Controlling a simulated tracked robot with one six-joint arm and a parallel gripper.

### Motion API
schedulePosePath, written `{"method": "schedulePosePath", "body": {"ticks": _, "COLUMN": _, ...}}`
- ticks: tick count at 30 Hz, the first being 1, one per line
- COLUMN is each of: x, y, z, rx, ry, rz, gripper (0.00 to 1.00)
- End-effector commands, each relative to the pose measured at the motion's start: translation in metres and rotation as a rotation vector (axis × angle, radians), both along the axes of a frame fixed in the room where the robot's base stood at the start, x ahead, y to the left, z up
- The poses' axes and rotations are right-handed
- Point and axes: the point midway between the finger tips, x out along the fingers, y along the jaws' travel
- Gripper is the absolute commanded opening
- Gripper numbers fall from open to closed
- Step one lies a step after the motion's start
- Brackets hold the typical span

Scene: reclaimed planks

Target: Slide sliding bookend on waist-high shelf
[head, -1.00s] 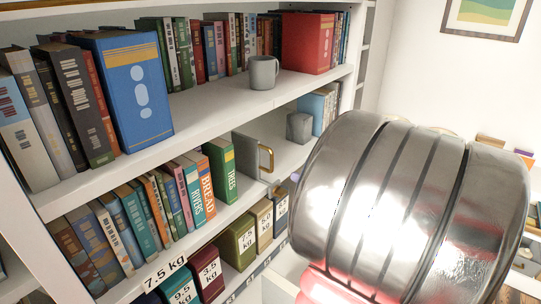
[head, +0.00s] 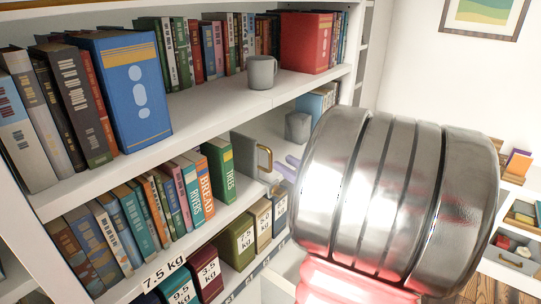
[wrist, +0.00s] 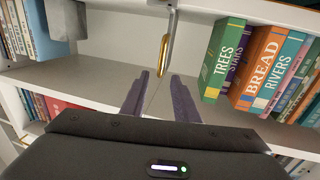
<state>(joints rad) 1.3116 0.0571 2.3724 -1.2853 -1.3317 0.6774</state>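The sliding bookend (head: 245,150) is a grey upright plate with a brass handle (head: 265,160). It stands on the middle shelf, just right of the green TREES book (head: 220,170). In the wrist view the bookend (wrist: 173,28) is nearly edge-on, with its handle (wrist: 164,55) hanging ahead of my fingers. My gripper (wrist: 160,76) is open and empty, its two purple fingers apart and pointing at the handle from a short distance. In the head view the gripper (head: 288,166) shows right of the handle; my arm hides the rest of it.
A row of books, including BREAD (head: 204,187) and RIVERS (wrist: 293,65), stands on the TREES side of the bookend. A grey block (head: 298,126) and blue books (head: 312,106) stand on the other side, with bare shelf between. A grey mug (head: 262,72) is on the shelf above.

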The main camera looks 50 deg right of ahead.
Motion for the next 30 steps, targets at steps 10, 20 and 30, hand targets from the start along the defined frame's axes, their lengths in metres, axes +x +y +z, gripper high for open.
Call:
{"method": "schedulePosePath", "body": {"ticks": 10, "x": 0.043, "y": -0.004, "z": 0.000, "rx": 0.001, "ry": -0.001, "rz": 0.003, "gripper": 0.28}}
{"method": "schedulePosePath", "body": {"ticks": 20, "x": 0.072, "y": -0.008, "z": 0.000, "rx": 0.000, "ry": 0.000, "rz": 0.000, "gripper": 0.28}}
{"method": "schedulePosePath", "body": {"ticks": 30, "x": 0.074, "y": -0.009, "z": 0.000, "rx": 0.000, "ry": 0.000, "rz": -0.002, "gripper": 0.26}}
